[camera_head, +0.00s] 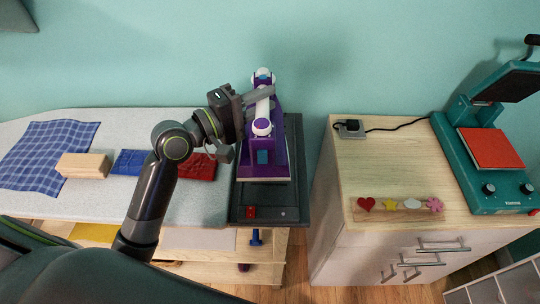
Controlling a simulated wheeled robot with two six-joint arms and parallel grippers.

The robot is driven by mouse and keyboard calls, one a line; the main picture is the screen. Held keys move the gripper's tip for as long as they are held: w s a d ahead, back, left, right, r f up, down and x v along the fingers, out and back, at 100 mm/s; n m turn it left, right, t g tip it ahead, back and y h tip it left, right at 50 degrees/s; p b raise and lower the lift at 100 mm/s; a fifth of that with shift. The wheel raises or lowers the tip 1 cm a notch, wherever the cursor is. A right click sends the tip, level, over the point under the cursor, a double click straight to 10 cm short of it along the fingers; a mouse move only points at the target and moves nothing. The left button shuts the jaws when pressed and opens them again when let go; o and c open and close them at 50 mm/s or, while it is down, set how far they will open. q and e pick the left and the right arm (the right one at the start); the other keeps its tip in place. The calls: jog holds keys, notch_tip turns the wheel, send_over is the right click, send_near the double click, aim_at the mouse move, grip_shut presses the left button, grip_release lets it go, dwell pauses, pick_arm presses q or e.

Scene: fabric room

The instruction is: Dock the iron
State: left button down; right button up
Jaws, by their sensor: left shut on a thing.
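The iron (262,158) is purple with white parts and a light edge along its near end. It is at or just over the dark dock tray (283,195) at the right end of the ironing board; I cannot tell whether it touches the tray. My left gripper (258,95) comes in from the left and is shut on the iron's handle, near its far end. The gripper hides part of the handle. A small red part (250,212) shows on the tray's near edge. My right gripper is not in view.
The grey ironing board (110,200) bears a blue checked cloth (42,155), a wooden block (83,165), a blue cloth (130,162) and a red cloth (198,167). Right, across a gap, a wooden cabinet (385,165) holds a teal heat press (490,195) and colored shapes on a strip (397,213).

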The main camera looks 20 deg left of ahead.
pick_arm(q)
jog(key=shift+w+d+r+h+b, duration=0.3)
jog(key=shift+w+d+r+b, duration=0.05)
jog(key=shift+w, duration=0.3)
jog(key=shift+w+d, duration=0.1)
jog(key=shift+w, duration=0.05)
jog(key=shift+f, duration=0.25)
notch_tip(320, 180, down, 4)
jog(key=shift+b, duration=0.6)
jog(key=shift+f+b, duration=0.45)
jog(key=shift+f, duration=2.1)
jog(key=shift+f, duration=0.2)
jog(key=c, duration=1.2)
grip_release()
jog(key=shift+g, duration=0.3)
